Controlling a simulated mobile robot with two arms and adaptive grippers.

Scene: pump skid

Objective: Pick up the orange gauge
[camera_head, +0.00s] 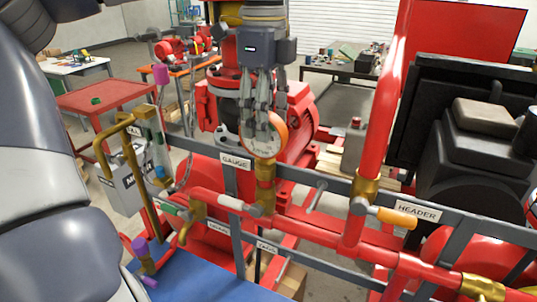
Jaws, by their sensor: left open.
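The orange gauge (280,132) has an orange rim and a pale dial. It stands upright on a brass fitting (265,172) that rises from the red pipe, just right of the GAUGE label (236,162). My left gripper (262,122) points down from above, its fingers open. The fingers overlap the upper part of the gauge in the picture and hide some of the dial. I cannot tell whether they touch it. My right gripper is not in view.
A red pipe (318,222) runs across the front, with a red riser (385,95) to the right. A grey rail (325,178) carries the labels. An orange-handled valve (390,217) sits near the HEADER label (418,212). A brass lever (125,150) stands left.

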